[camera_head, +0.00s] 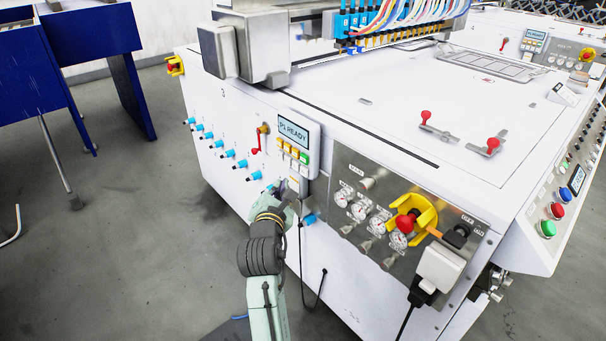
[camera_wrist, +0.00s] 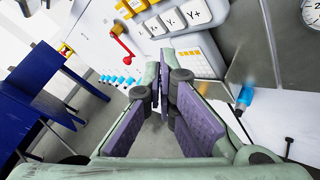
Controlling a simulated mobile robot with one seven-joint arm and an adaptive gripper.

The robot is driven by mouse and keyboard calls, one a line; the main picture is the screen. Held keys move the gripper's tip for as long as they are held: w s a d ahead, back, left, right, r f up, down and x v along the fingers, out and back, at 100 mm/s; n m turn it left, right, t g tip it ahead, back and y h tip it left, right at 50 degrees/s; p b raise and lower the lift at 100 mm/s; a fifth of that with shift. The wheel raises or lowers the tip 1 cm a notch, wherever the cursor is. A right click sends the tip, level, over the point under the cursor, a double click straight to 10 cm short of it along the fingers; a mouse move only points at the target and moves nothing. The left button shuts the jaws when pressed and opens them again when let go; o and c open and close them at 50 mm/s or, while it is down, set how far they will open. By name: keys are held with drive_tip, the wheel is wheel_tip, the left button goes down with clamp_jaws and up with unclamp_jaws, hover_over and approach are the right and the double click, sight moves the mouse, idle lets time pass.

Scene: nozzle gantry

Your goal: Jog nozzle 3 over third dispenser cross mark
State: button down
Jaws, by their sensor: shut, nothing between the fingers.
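The control pendant (camera_head: 293,132) on the machine's front corner reads "P1 READY" and has yellow, white and green keys below its screen. In the wrist view its white jog keys (camera_wrist: 172,18) show, one marked Y+. My gripper (camera_wrist: 160,88) is shut and empty, its fingertips below these keys, beside a small yellow-white grid panel (camera_wrist: 192,62). Contact cannot be told. In the head view my gripper (camera_head: 288,195) is just below the pendant. The nozzle row (camera_head: 385,38) with coloured tubes hangs from the gantry. No dispenser cross mark can be made out.
A red lever (camera_head: 256,140) is left of the pendant, with several blue fittings (camera_head: 228,154) further left. Gauges (camera_head: 358,210) and a red-yellow switch (camera_head: 407,222) are to the right. A blue table (camera_head: 30,75) stands left, with open floor between.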

sight(304, 171)
drive_tip(key=w+d, duration=0.1)
drive_tip(key=w+d+p, duration=0.1)
drive_tip(key=d, duration=0.1)
idle(0.4)
idle(1.1)
drive_tip(key=shift+w+d+p, duration=0.3)
drive_tip(key=shift+d+p, duration=0.05)
drive_tip(key=shift+p, duration=0.15)
